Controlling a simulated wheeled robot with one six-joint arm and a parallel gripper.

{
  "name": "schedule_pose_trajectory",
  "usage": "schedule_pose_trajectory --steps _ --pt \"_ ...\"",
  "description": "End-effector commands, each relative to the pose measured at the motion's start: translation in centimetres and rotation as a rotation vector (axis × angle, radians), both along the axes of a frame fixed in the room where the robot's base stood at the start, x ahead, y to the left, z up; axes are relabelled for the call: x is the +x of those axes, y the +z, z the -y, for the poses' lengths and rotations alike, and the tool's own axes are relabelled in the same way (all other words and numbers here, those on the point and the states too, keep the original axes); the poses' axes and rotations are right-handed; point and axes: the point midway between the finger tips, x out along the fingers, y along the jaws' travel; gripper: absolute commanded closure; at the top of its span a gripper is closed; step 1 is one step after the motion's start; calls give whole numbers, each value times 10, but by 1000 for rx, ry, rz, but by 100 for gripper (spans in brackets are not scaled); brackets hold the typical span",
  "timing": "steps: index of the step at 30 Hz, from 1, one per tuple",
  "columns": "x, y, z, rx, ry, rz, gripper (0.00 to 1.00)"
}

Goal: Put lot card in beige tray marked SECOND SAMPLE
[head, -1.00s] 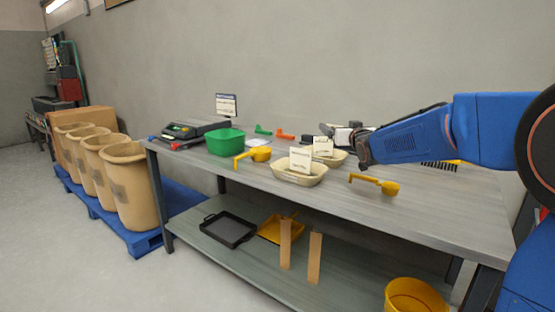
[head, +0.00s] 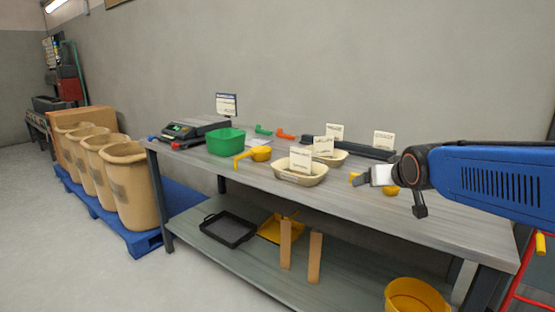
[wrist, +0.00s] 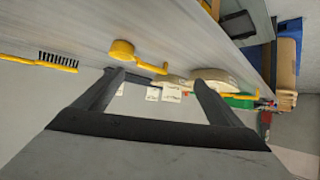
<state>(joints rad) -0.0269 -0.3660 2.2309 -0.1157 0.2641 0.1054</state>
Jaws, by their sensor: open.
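A beige tray (head: 312,178) with an upright white card (head: 301,159) stands mid-table; the card's print is too small to read. A second beige tray (head: 336,158) with another card (head: 323,146) stands behind it. A flat white paper (head: 259,142) lies behind the green bin; I cannot tell whether it is the lot card. I cannot tell which tray is marked SECOND SAMPLE. My gripper (head: 360,179) is above the table, right of the front tray and apart from it. In the wrist view my gripper (wrist: 160,78) is open and empty, with the trays beyond it.
Another yellow scoop (head: 260,154), a green bin (head: 226,142) and a scale (head: 190,130) are to the left. Two more cards (head: 335,131) (head: 383,140) stand at the back. The front right table is clear.

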Motion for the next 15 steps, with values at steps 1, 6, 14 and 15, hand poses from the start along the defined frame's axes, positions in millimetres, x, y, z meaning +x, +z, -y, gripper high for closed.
schedule_pose_trajectory --steps 1,6,14,15 --pt "-23 -8 3 1 -6 -36 10" --pt "-100 -43 8 1 -19 -180 10" --pt "-219 -102 9 10 -20 -401 10" --pt "-235 -110 9 12 -18 -430 10"
